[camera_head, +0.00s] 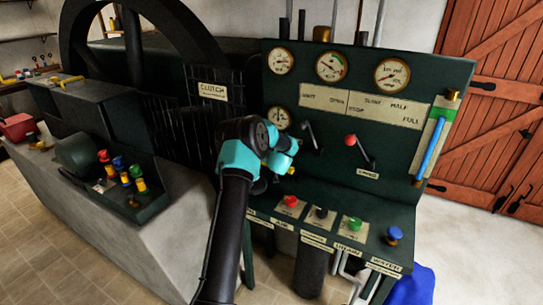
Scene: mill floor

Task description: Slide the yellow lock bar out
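A small yellow bar-like piece (66,81) lies on top of the dark green housing at the far left. It is the only yellow bar I can make out, and I cannot tell for sure that it is the lock bar. My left arm rises from the bottom with cyan wrist joints in front of the control panel, near the lower gauge and the clutch plate. Its fingers are hidden behind the wrist, so I cannot tell whether they are open or touching anything. The yellow piece is well to the left of this wrist. My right gripper is out of view.
The green control panel (440,85) carries gauges, a red-knobbed lever (351,140) and coloured knobs on its lower shelf. Several coloured handles (121,165) stand in a tray on the left. A large dark wheel (190,35) rises behind. Wooden doors (500,100) are at right.

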